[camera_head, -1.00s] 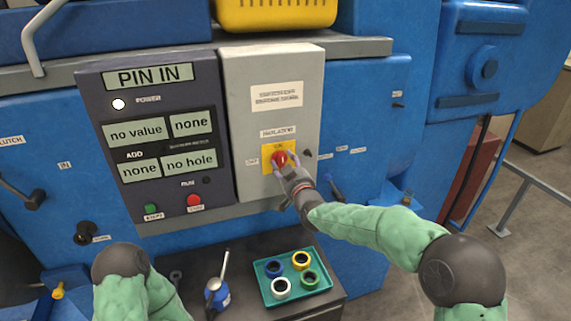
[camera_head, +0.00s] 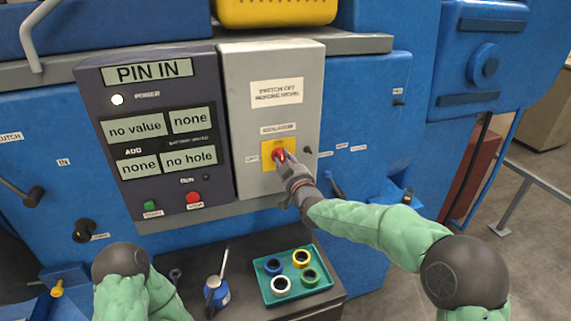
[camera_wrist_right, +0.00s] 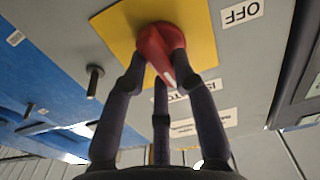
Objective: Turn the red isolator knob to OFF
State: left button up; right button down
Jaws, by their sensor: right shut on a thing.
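The red isolator knob (camera_head: 277,153) sits on a yellow plate (camera_head: 267,148) on the grey box. It also shows in the wrist view (camera_wrist_right: 156,46). My right gripper (camera_head: 284,157) is shut on the knob, its dark fingers around it in the wrist view (camera_wrist_right: 160,75). A white mark on the knob points toward the ISOLATOR label (camera_wrist_right: 200,95). The OFF label (camera_wrist_right: 241,12) is beside the plate; in the head view it is the small label left of the plate (camera_head: 251,159). My left gripper is out of view; only part of that arm shows at bottom left.
A dark panel (camera_head: 160,82) reading "PIN IN" stands left of the grey box (camera_head: 292,70). A small black peg (camera_wrist_right: 95,80) sticks out beside the plate. Below, a teal tray (camera_head: 294,297) with several coloured rings and a blue can (camera_head: 217,293) stand on a dark table.

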jog(key=n+b, duration=0.1)
jog(key=n, duration=0.1)
jog(key=shift+a+n, duration=0.1)
jog(key=shift+n, duration=0.3)
jog(key=n, duration=0.3)
jog(key=shift+a+r+b, duration=0.1)
jog(key=shift+b, duration=0.2)
jog(key=n, duration=0.5)
jog(key=shift+s+a+n+p, duration=0.1)
jog(key=shift+a+n+p, duration=0.1)
jog(key=shift+n+p, duration=0.15)
jog(key=shift+a+n+p, duration=0.1)
jog(key=shift+n+p, duration=0.3)
jog(key=shift+n, duration=1.95)
jog(key=shift+f, duration=0.2)
jog(key=c, duration=1)
grip_release()
jog(key=v, duration=1.2)
